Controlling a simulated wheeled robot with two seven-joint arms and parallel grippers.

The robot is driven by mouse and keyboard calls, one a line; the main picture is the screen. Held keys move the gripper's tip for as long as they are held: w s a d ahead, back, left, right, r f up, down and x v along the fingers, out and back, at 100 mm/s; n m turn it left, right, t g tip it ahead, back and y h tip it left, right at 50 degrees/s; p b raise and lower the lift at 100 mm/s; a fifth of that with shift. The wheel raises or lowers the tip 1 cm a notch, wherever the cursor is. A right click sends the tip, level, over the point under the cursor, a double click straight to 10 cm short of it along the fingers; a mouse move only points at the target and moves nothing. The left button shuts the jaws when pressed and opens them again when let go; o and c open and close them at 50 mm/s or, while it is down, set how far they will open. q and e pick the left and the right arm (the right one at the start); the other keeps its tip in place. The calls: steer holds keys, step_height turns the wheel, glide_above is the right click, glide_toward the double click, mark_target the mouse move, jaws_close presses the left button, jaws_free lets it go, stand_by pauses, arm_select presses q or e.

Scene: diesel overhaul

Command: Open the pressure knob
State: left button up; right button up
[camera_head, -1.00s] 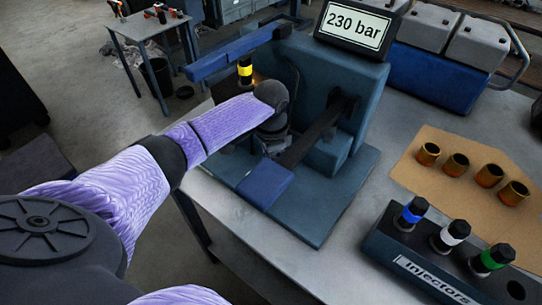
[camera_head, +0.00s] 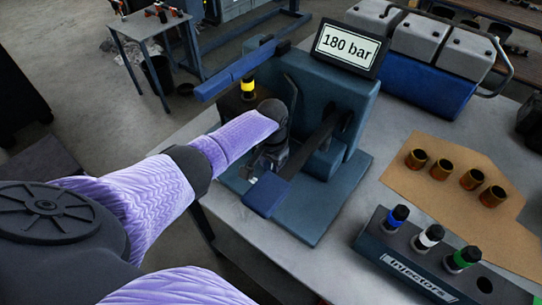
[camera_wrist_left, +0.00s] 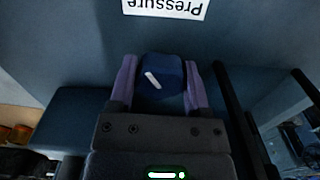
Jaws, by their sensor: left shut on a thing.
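The pressure knob (camera_wrist_left: 161,78) is dark blue with a white mark, which lies at a slant in the left wrist view. A "Pressure" label (camera_wrist_left: 166,7) shows upside down beyond it. My left gripper (camera_wrist_left: 158,84) has its two purple fingers on either side of the knob, shut on it. In the head view my left arm reaches to the blue test stand (camera_head: 330,95), and my left gripper (camera_head: 268,158) and the knob are mostly hidden there. The display (camera_head: 348,47) on top of the stand reads 180 bar. My right gripper is not in view.
A blue-ended lever (camera_head: 266,195) sticks out from the stand close to my left gripper. An injector with a yellow band (camera_head: 248,86) stands behind my forearm. The injector rack (camera_head: 400,262) and several brass sleeves (camera_head: 442,169) are on the right of the table.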

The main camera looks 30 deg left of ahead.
arm_select(q)
steer(key=n+p, duration=0.1)
steer(key=n, duration=0.1)
steer(key=shift+r+n+p, duration=0.2)
steer(key=shift+n+p, duration=0.1)
steer(key=shift+n, duration=0.1)
steer(key=n+p, duration=0.1)
steer(key=n, duration=0.1)
steer(key=shift+n, duration=0.4)
steer(key=n, duration=0.3)
steer(key=shift+w+d+f+p, duration=0.1)
steer(key=shift+p, duration=0.3)
steer(key=shift+n, duration=1.6)
steer(key=o, duration=1.3)
steer(key=shift+c, duration=0.2)
steer(key=shift+f, duration=0.1)
